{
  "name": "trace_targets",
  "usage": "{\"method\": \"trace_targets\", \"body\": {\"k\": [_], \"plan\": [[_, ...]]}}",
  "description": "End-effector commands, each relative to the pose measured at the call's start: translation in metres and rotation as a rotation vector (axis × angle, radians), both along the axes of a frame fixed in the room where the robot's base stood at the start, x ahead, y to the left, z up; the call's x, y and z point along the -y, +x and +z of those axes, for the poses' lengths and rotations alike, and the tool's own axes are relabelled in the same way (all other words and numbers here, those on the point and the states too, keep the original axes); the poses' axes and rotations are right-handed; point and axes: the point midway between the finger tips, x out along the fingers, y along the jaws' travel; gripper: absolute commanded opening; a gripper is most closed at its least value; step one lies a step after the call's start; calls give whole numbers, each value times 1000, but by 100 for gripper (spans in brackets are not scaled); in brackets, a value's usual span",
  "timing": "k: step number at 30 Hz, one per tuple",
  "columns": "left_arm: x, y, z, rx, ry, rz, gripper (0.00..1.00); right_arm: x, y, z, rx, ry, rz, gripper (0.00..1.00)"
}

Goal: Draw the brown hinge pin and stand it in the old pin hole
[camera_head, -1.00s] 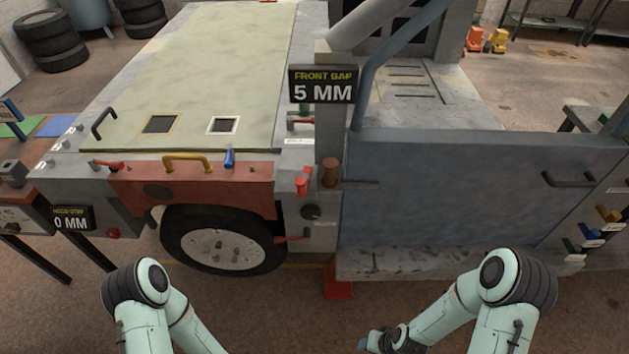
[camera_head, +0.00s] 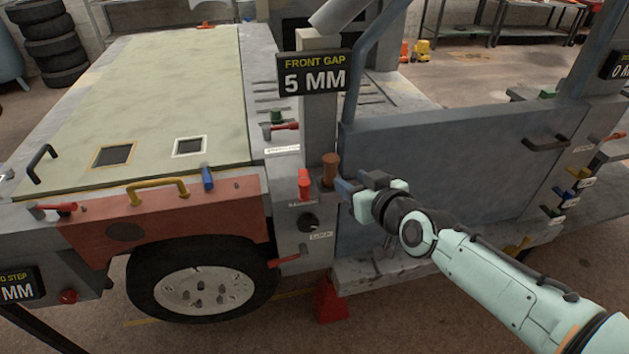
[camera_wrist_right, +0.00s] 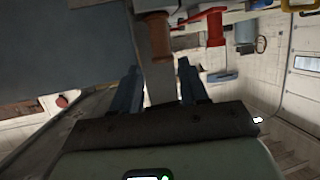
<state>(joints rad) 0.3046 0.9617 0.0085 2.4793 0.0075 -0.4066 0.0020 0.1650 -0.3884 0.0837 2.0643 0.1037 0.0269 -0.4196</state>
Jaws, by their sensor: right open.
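The brown hinge pin (camera_head: 330,168) stands upright at the hinge edge of the blue-grey door (camera_head: 450,190), against the grey post. It also shows at the top of the right wrist view (camera_wrist_right: 154,38). My right gripper (camera_head: 346,188) is just right of the pin in the head view, its blue fingers pointing at it. In the right wrist view the open fingers (camera_wrist_right: 160,82) have nothing between them but background, and the pin lies beyond their tips. I cannot make out the old pin hole. My left gripper is in neither view.
A red stand (camera_head: 331,300) is on the floor below.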

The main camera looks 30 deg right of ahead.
Motion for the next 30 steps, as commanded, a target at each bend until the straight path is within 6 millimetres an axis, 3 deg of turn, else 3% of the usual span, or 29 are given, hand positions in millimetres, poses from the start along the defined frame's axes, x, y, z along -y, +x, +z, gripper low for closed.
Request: {"method": "trace_targets", "body": {"k": [9,17,25,30], "plan": [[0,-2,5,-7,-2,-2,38,2,55,-22,-6,2,1,44],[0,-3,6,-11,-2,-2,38,2,75,-29,-4,3,-1,44],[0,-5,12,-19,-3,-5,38,1,109,-46,-5,3,0,44],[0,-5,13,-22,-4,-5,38,2,117,-49,-3,2,-1,44]]}}
